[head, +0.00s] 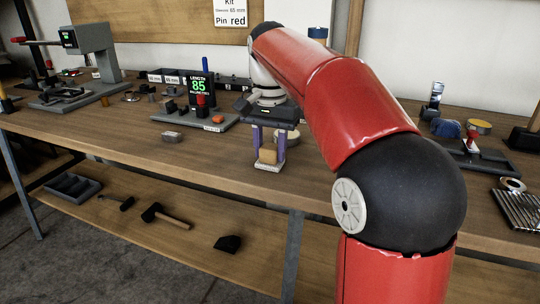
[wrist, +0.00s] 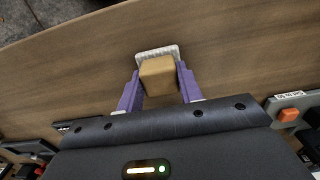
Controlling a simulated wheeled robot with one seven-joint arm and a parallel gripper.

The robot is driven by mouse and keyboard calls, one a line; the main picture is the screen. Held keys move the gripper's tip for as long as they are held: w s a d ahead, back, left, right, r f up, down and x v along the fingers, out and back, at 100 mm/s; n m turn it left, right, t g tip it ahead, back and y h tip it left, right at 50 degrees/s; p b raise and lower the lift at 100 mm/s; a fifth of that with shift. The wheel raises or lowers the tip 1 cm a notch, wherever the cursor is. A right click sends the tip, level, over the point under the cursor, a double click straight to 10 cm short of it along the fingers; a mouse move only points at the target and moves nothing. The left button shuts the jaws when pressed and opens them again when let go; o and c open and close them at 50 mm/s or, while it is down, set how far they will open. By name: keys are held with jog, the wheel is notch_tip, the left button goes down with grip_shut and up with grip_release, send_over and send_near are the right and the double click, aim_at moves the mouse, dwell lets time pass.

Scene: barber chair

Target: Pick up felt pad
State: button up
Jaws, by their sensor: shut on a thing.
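The felt pad (head: 268,155) looks like a tan block with a wider whitish layer beneath it, near the front edge of the workbench in the head view. In the wrist view the felt pad (wrist: 158,73) sits between two purple fingers, with its pale ridged edge showing beyond the block. My gripper (head: 268,150) points down and is shut on the tan block, one finger on each side. The gripper also shows in the wrist view (wrist: 159,82). I cannot tell whether the pad touches the bench top or hangs just above it.
A small grey block (head: 172,136) lies on the workbench (head: 120,130) nearby. A tape roll (head: 290,134) is close behind. A hammer (head: 165,215) lies on the lower shelf. The bench's front left is clear.

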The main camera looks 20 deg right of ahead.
aim_at(270, 146)
notch_tip(270, 146, up, 10)
jog(key=shift+p, duration=0.65)
jog(key=o, duration=0.4)
jog(key=shift+c, duration=1.4)
